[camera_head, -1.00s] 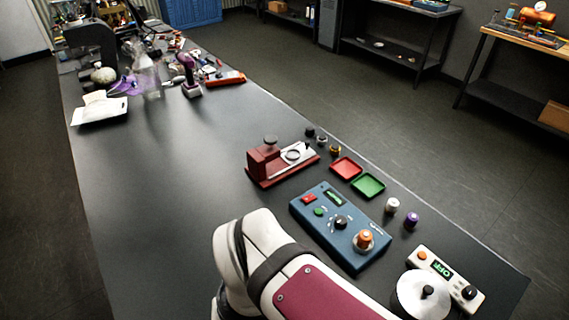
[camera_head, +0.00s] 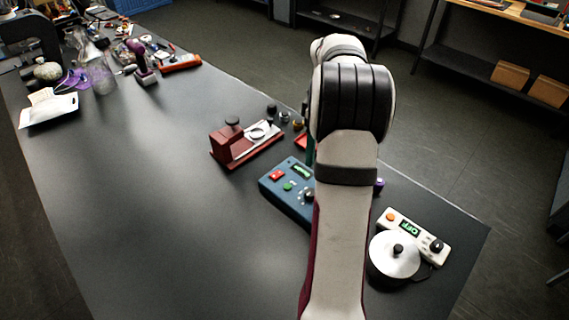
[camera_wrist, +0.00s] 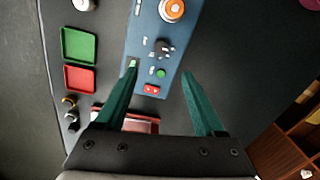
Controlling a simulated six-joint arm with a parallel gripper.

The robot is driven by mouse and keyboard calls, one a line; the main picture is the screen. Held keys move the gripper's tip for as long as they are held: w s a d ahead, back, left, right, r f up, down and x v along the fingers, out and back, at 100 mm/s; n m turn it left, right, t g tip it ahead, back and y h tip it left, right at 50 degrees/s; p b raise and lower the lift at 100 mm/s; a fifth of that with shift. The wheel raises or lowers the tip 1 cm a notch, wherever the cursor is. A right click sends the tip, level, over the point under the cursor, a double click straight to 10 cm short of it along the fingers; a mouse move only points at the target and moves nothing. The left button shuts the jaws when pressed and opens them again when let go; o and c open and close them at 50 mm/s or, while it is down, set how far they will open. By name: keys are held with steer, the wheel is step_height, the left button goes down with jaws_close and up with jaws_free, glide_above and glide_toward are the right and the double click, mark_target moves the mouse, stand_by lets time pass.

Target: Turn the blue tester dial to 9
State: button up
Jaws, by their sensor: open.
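The blue tester (camera_head: 277,191) lies on the black bench, partly hidden behind my arm in the head view. It also shows in the wrist view (camera_wrist: 178,75). The dial's setting is too small to read. My gripper (camera_wrist: 159,68) is open and empty, with green fingers on either side of the tester's face, apart from the dial.
A red tray (camera_wrist: 80,79) and a green tray (camera_wrist: 79,46) lie beside the tester. A dark red press (camera_head: 230,148) stands to its left in the head view.

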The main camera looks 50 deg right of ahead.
steer(key=f, duration=0.9)
steer(key=a+f, duration=0.1)
steer(key=f, duration=0.4)
steer(key=shift+f, duration=0.15)
jaws_close()
